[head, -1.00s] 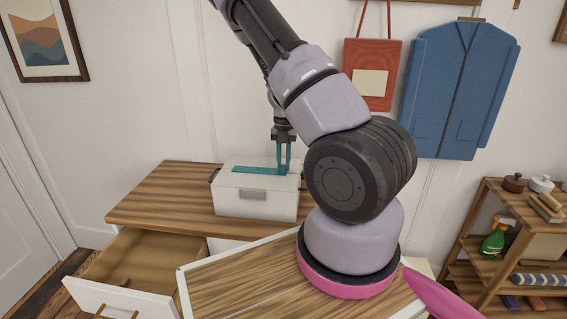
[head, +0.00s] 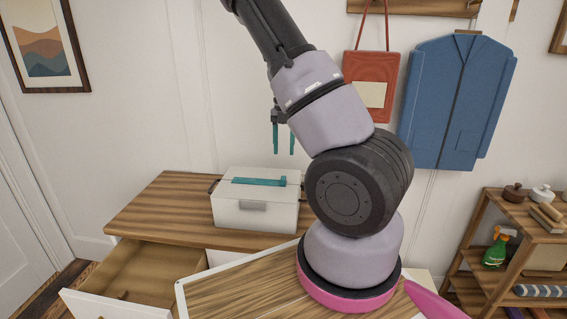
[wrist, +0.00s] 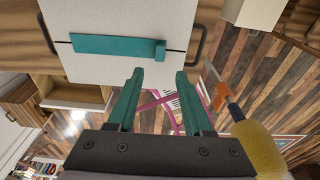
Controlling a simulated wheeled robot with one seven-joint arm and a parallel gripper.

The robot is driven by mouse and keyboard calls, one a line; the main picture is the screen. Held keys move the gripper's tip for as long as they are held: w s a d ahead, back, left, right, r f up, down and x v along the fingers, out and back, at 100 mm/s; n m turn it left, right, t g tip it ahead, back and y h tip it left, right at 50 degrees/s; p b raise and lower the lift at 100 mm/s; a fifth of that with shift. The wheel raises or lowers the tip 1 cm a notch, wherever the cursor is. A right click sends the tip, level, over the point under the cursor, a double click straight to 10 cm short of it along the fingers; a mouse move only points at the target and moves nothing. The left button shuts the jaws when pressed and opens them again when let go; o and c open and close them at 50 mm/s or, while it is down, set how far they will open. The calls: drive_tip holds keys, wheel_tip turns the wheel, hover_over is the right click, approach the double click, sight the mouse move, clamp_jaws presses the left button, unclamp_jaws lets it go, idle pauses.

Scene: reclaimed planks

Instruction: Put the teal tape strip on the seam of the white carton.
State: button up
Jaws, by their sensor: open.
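The teal tape strip (head: 258,182) lies flat on the lid of the white carton (head: 254,215), along the dark seam line. In the wrist view the strip (wrist: 112,45) covers much of the seam (wrist: 62,41), and the seam's dark line shows past both ends. A small raised teal tab stands at the strip's right end. My gripper (head: 283,140) is above the carton, apart from the strip. In the wrist view its teal fingers (wrist: 158,100) are open with nothing between them.
The carton stands on a wooden dresser (head: 150,212) with an open drawer (head: 135,275) at front left. A shelf (head: 520,240) with a green spray bottle (head: 496,250) is at right. A yellow-handled tool (wrist: 260,148) shows in the wrist view.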

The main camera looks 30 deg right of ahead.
drive_tip(key=s+a+r+n+t+y, duration=0.2)
drive_tip(key=s+a+r+n, duration=0.2)
drive_tip(key=r+n, duration=0.5)
drive_tip(key=s+a+r+n+t+y, duration=0.1)
drive_tip(key=s+a+r+n, duration=0.35)
drive_tip(key=r+n, duration=0.5)
drive_tip(key=s+a+r+n+t+h, duration=0.1)
drive_tip(key=s+r+n, duration=0.4)
drive_tip(key=n, duration=0.5)
drive_tip(key=s+a+r+n+t, duration=0.4)
drive_tip(key=s+n, duration=0.3)
drive_tip(key=n, duration=0.3)
drive_tip(key=shift+a+r+h, duration=0.25)
drive_tip(key=shift+r+h, duration=0.1)
drive_tip(key=shift+h, duration=0.05)
